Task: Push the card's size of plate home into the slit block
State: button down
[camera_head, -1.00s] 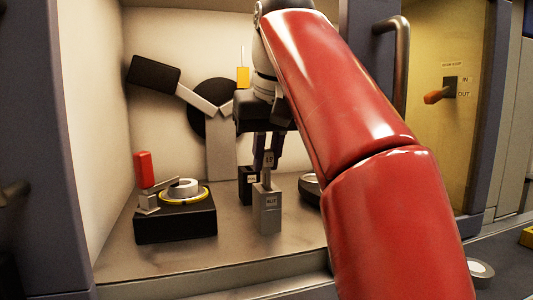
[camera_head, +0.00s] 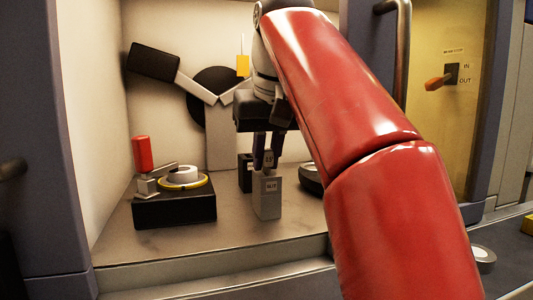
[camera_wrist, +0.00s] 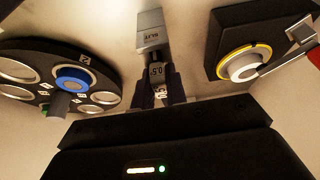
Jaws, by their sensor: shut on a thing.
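My gripper (camera_head: 267,162) points down and is shut on a small grey plate. The plate (camera_wrist: 157,72) carries a "0.5" mark in the wrist view. The plate stands upright over the top of the grey slit block (camera_head: 267,198), and its lower end meets the block's top. How deep it sits in the slit is hidden. The slit block (camera_wrist: 150,35) also shows in the wrist view, in line with the plate. A small yellow piece (camera_head: 243,66), possibly the card, is at the back wall; I cannot read it.
A black stand (camera_head: 175,210) with a yellow-rimmed ring and red-handled lever is at left. A dark block (camera_head: 245,175) stands just behind the slit block. A round black holder (camera_wrist: 60,75) with several discs is close on the other side. The floor in front is clear.

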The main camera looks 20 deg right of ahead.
aim_at(266, 149)
jog(key=shift+f, duration=0.15)
dwell(0.3)
jog(key=c, duration=1.3)
grip_release()
jog(key=shift+c, duration=0.2)
jog(key=shift+f, duration=0.1)
jog(key=shift+c, duration=0.3)
notch_tip(266, 149, up, 3)
jog(key=p, duration=0.3)
jog(key=shift+a, duration=0.15)
notch_tip(266, 149, up, 2)
jog(key=shift+r+p, duration=0.2)
jog(key=shift+p, duration=0.55)
jog(key=shift+w+r, duration=0.1)
jog(key=shift+r, duration=0.8)
jog(key=shift+f, duration=0.1)
